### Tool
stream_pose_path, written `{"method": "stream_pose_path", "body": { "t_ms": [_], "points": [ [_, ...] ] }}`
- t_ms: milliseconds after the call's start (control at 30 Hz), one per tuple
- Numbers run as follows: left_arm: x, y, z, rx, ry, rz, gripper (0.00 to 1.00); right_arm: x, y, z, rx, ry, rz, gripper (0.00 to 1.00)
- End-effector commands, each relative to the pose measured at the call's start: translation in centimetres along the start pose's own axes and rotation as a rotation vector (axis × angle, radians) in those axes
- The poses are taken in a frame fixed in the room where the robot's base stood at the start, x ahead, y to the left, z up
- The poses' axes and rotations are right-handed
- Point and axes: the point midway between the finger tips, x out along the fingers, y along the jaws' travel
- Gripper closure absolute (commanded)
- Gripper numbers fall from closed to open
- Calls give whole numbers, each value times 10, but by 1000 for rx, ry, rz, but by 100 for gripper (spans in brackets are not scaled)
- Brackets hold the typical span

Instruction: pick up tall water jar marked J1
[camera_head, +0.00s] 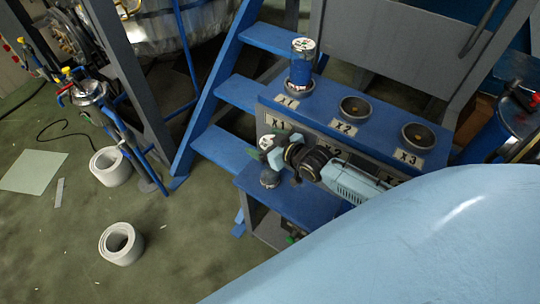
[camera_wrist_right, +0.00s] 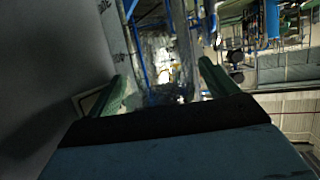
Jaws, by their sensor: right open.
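A tall cylinder with a blue body and a white, dark-marked top, which looks like the water jar (camera_head: 301,62), stands upright at the left position of the blue rack (camera_head: 322,112). Its marking is too small to read. My right gripper (camera_head: 268,161) is below and in front of it, over the lower blue step, apart from the jar. In the right wrist view my right gripper (camera_wrist_right: 170,85) has its two green fingers wide apart with nothing held between them. The jar cannot be made out in that view. My left gripper is not in view.
Two empty round holders, the X2 holder (camera_head: 355,107) and the X3 holder (camera_head: 418,136), are to the right of the jar. Blue stairs (camera_head: 240,92) stand just left of the rack. White rolls (camera_head: 121,243) lie on the open green floor at left.

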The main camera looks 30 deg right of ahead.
Motion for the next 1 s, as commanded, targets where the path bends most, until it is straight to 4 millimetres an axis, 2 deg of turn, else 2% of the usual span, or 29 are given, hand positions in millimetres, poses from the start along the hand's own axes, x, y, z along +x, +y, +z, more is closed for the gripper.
{"method": "stream_pose_path", "body": {
  "t_ms": [133, 700, 1000],
  "points": [
    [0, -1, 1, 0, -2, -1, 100, 0, 0, 0, 0, 0, 0, 15],
    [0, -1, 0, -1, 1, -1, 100, -1, 0, 0, -1, 0, 0, 88],
    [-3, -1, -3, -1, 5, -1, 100, -3, 0, -8, -1, 4, 0, 88]
  ]
}}
